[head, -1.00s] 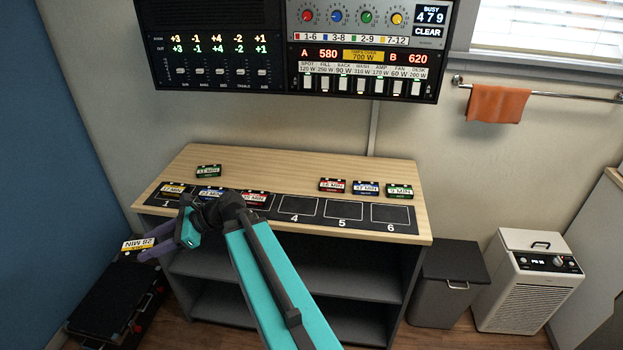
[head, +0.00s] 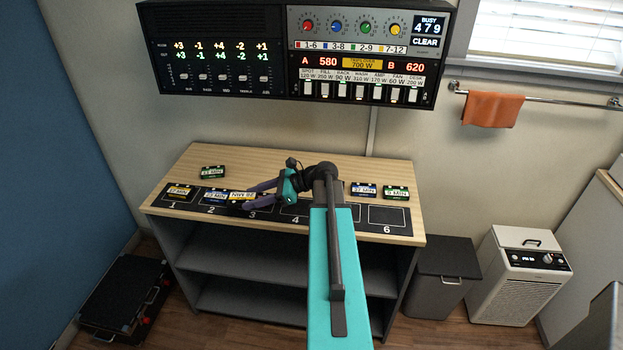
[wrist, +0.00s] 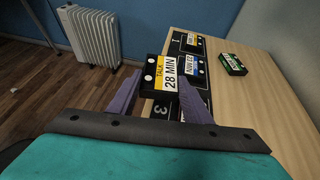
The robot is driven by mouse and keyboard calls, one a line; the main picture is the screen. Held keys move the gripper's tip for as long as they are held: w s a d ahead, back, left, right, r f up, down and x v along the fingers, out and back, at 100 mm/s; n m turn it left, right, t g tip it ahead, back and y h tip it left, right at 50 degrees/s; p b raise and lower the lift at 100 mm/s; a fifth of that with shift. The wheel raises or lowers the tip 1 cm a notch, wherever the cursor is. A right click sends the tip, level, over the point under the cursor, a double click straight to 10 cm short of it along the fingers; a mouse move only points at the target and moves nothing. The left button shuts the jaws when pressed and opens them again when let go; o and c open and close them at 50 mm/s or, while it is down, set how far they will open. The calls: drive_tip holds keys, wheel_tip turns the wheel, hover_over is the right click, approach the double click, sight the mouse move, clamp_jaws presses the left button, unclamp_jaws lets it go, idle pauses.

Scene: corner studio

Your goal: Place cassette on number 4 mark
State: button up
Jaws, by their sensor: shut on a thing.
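My gripper (head: 250,197) is shut on a black cassette with a yellow and white "28 MIN" label (head: 241,196). The held cassette also shows in the wrist view (wrist: 170,73), between the two purple fingers. It is over the strip near marks 2 and 3, to the left of mark 4; its height above the strip is hard to tell. The number 4 mark (head: 294,213) is on the black numbered strip, partly covered by my arm. No cassette shows on its visible part.
A yellow cassette (head: 179,193) lies on mark 1 and a blue one (head: 213,196) on mark 2. My gripper hides most of mark 3. A green cassette (head: 212,172) lies behind; blue (head: 364,189) and green (head: 397,192) ones lie behind marks 5 and 6. Mark 6 (head: 388,215) is empty.

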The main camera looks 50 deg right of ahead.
drive_tip(key=r+m+t+h+p, duration=0.1)
drive_tip(key=m+p, duration=0.1)
drive_tip(key=p, duration=0.2)
hover_over(311, 202)
drive_tip(key=a, duration=0.3)
drive_tip(key=shift+s+d+r, duration=0.1)
drive_tip(key=shift+s+d, duration=0.2)
drive_tip(key=shift+s, duration=0.5)
drive_tip(key=shift+f+b, duration=2.9)
drive_tip(key=shift+f, duration=0.45)
drive_tip(key=shift+f, duration=0.6)
drive_tip(key=o, duration=1.2)
drive_tip(key=shift+s, duration=0.1)
